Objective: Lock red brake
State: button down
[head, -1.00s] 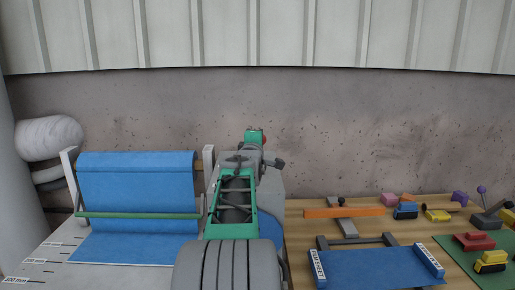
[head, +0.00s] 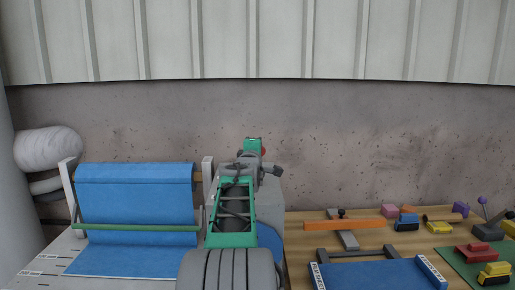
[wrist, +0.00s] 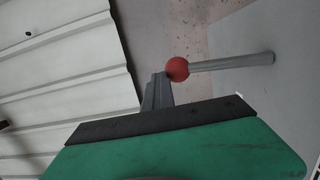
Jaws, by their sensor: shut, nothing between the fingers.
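The red brake shows in the wrist view as a red ball knob (wrist: 177,69) on the end of a grey rod (wrist: 232,62). The rod runs to the right over a pale grey surface. My gripper (wrist: 158,82) is shut and empty, its grey fingertips right beside the ball's lower left. I cannot tell whether they touch it. In the head view my gripper (head: 254,146) is at the far end of my arm, above the right end of the blue roll stand. The brake's rod is hidden there by my arm.
A blue fabric roll (head: 135,195) stands left of my arm on a pale table (head: 40,262). To the right, a wooden bench (head: 385,240) holds a blue mat (head: 375,276), an orange bar (head: 345,225) and several small coloured blocks. A concrete wall (head: 370,130) stands behind.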

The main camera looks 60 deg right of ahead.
jog(key=s+a+r+b, duration=0.3)
jog(key=a+r, duration=0.4)
jog(key=a, duration=0.4)
jog(key=shift+s+r, duration=0.3)
jog(key=shift+s, duration=0.3)
jog(key=w+a+f+t+y, duration=0.2)
jog(key=w+a+f+y, duration=0.4)
jog(key=w+a+f, duration=0.5)
jog(key=w+a+f+m+y, duration=0.2)
jog(key=a+f+y, duration=0.3)
jog(key=a+f, duration=1.15)
jog(key=s+a+f+g+y, duration=0.2)
jog(key=s+a+f, duration=0.2)
jog(key=a, duration=0.4)
jog(key=s+a+f+m+g+y, duration=0.1)
jog(key=s+a+f+g+y, duration=0.1)
jog(key=s+a+f, duration=0.3)
jog(key=s+a+f+m+g+y, duration=0.1)
jog(key=s+a+f, duration=0.4)
jog(key=a, duration=0.6)
notch_tip(320, 180, down, 2)
jog(key=shift+s+f+g+y, duration=0.15)
jog(key=shift+g+y, duration=0.25)
jog(key=shift+g, duration=0.1)
